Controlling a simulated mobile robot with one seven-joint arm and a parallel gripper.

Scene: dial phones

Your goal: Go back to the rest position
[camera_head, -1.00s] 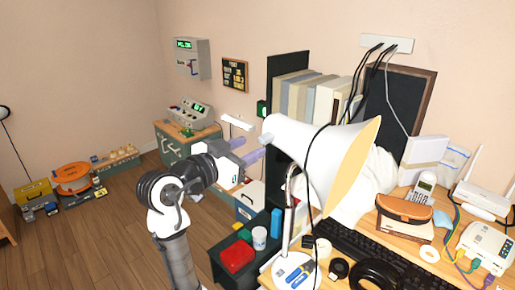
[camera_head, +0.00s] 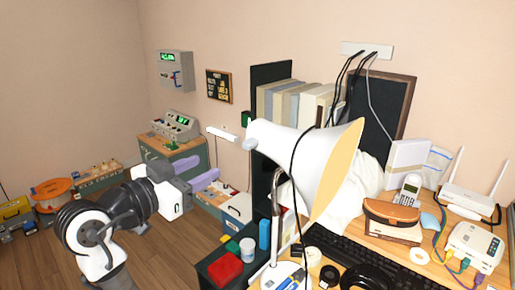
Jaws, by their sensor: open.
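My gripper (camera_head: 212,178) is at the left of the head view, with its two pale purple fingers apart and nothing between them. It is in the air, left of the desk lamp and in front of the green cabinet. My arm reaches up from the lower left. The cordless phone (camera_head: 408,190) stands on the desk at the right, well apart from my gripper.
A large white desk lamp (camera_head: 305,160) leans over the cluttered desk. A dark low shelf (camera_head: 212,270) holds a red box (camera_head: 225,268) and a cup (camera_head: 247,249). A green cabinet (camera_head: 190,158) stands by the wall. Wooden floor (camera_head: 165,255) lies open at left.

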